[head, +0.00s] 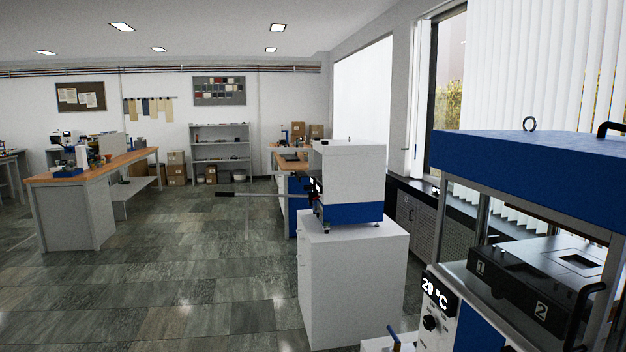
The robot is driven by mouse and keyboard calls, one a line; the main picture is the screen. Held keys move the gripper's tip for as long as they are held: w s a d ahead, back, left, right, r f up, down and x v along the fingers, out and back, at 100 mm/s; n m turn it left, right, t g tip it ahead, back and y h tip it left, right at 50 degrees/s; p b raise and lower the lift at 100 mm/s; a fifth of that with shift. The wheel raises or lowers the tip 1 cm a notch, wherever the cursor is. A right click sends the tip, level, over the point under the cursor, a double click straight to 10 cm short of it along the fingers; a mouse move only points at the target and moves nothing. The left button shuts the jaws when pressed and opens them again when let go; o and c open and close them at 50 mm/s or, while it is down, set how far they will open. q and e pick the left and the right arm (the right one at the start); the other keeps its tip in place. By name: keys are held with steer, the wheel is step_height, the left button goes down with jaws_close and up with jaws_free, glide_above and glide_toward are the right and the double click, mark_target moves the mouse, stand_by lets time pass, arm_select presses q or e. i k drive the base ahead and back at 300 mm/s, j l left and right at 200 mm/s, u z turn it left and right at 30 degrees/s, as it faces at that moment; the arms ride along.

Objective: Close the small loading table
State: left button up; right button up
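I cannot tell for certain which part is the small loading table. A white and blue bench press (348,180) stands on a white cabinet (352,285) in the middle right. A thin dark bar (262,194) with a thicker dark end sticks out from its left side over the open floor. A larger blue-topped press (540,180) stands close on the right, with a black block (535,280) marked 1 and 2 inside its frame. A display (436,289) on it reads 20 °C. Neither of my grippers is in view.
A wooden-topped bench (95,170) with equipment stands at the left. A grey shelf (221,155) and cardboard boxes (176,168) are at the back wall. The tiled floor (190,280) left of the white cabinet is clear. A small blue lever (393,335) shows at the bottom edge.

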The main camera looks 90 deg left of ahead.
mark_target(311, 176)
steer(key=j+u, duration=0.25)
steer(key=u, duration=0.2)
steer(key=j+u, duration=0.25)
steer(key=u, duration=0.15)
steer(key=j+u, duration=0.25)
steer(key=u, duration=0.2)
steer(key=i+j+u, duration=0.1)
steer(key=u, duration=0.35)
steer(key=i+j+u, duration=0.15)
steer(key=j+u, duration=0.15)
steer(key=u, duration=0.15)
steer(key=i+j+u, duration=0.25)
steer(key=i+j, duration=0.3)
steer(key=i+j+u, duration=0.25)
steer(key=i+j, duration=0.15)
steer(key=i, duration=0.3)
steer(key=i+j, duration=0.1)
steer(key=i, duration=0.2)
steer(key=i+j+z, duration=0.1)
steer(key=i, duration=0.2)
steer(key=i+j+z, duration=0.15)
steer(key=i, duration=0.35)
steer(key=i+j+z, duration=0.15)
steer(key=i, duration=0.4)
steer(key=i+j+z, duration=0.15)
steer(key=i, duration=0.35)
steer(key=i+j+z, duration=0.15)
steer(key=i+j, duration=0.25)
steer(key=i, duration=0.1)
